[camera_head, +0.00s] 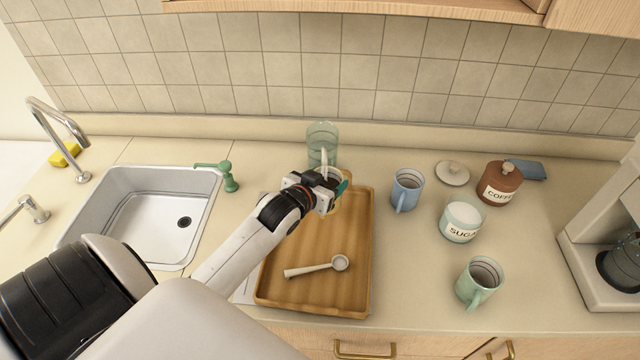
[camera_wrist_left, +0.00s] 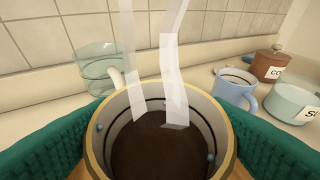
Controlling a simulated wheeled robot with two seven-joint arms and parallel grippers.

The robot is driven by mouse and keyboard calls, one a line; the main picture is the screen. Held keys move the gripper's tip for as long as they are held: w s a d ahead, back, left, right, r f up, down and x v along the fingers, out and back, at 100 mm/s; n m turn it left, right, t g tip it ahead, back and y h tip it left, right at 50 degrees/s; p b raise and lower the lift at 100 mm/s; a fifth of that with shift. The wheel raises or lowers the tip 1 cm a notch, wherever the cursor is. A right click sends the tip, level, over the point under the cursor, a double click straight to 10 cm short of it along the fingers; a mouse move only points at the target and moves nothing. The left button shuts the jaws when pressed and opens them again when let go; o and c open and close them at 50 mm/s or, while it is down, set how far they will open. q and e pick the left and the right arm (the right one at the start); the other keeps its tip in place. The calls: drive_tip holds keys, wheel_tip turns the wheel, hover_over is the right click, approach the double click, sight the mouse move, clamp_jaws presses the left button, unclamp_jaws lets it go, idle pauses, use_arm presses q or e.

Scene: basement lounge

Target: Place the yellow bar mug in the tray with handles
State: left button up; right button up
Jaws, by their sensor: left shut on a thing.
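The yellow-rimmed mug (camera_wrist_left: 160,148) is held between the green pads of my left gripper (camera_head: 329,187). In the wrist view its open top faces the camera and shows a dark inside, with pale translucent strips rising from it. In the head view the mug (camera_head: 335,206) is mostly hidden by the gripper. The wooden tray (camera_head: 362,240) lies on the counter, with a pale spoon (camera_head: 318,267) in it. My left gripper and the mug are over the tray's far end. I cannot tell whether the mug touches the tray. My right gripper is not in view.
A glass jar (camera_head: 321,140) stands just behind the tray. A blue mug (camera_head: 407,188), sugar jar (camera_head: 462,222), coffee jar (camera_head: 502,186) and green mug (camera_head: 479,283) stand to the right. The sink (camera_head: 150,225) is left.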

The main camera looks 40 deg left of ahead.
use_arm(q)
wheel_tip(320, 180, down, 4)
drive_tip(key=shift+a+r+p, duration=0.1)
drive_tip(key=shift+a+p, duration=0.05)
drive_tip(key=shift+p, duration=0.15)
drive_tip(key=shift+f, duration=0.6)
drive_tip(key=o, duration=1.3)
drive_tip(key=shift+o, duration=0.2)
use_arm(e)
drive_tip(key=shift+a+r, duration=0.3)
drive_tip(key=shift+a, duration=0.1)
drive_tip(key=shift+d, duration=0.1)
